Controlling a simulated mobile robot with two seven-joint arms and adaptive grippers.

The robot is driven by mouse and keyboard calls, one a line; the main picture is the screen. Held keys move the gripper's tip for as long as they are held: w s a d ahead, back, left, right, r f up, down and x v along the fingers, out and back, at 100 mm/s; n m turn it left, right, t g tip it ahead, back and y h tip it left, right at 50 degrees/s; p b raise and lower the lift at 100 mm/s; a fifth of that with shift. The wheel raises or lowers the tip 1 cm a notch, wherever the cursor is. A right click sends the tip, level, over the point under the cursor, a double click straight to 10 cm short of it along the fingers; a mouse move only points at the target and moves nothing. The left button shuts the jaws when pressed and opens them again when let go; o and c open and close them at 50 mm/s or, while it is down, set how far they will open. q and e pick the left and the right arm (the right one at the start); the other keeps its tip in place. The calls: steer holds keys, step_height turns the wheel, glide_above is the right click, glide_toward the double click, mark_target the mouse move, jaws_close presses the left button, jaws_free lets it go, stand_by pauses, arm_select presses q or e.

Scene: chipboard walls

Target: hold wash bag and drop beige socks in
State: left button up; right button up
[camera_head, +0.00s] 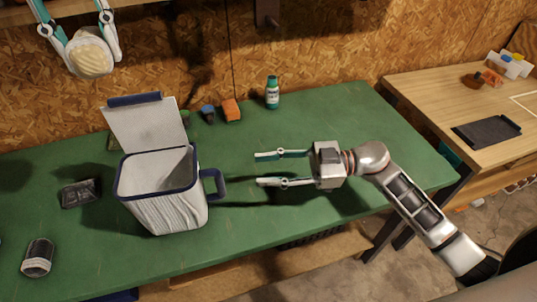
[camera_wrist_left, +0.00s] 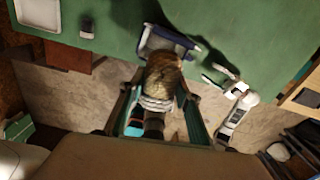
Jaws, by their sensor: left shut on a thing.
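The beige socks (camera_head: 90,57) are a rolled bundle held between the fingers of my left gripper (camera_head: 93,52), at the upper left of the head view, higher up than the bag. The left wrist view shows the bundle (camera_wrist_left: 163,82) between the fingers, covering part of the bag (camera_wrist_left: 180,41). The wash bag (camera_head: 165,212) is a pale fabric box with dark blue trim, upright on the green table, its lid raised and its top open. Its blue handle points right. My right gripper (camera_head: 259,169) is open and empty, its fingertips right of the handle and apart from it.
The green table (camera_head: 330,125) is clear around my right gripper. A dark packet (camera_head: 80,193) and a dark roll (camera_head: 38,258) lie left of the bag. A green bottle (camera_head: 272,92) and an orange block (camera_head: 231,109) stand behind. A wooden table (camera_head: 440,88) is at right.

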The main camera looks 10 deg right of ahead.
mark_target(215, 171)
steer(key=a, duration=0.8)
steer(key=w+a, duration=0.1)
steer(key=a, duration=0.3)
steer(key=shift+w, duration=0.1)
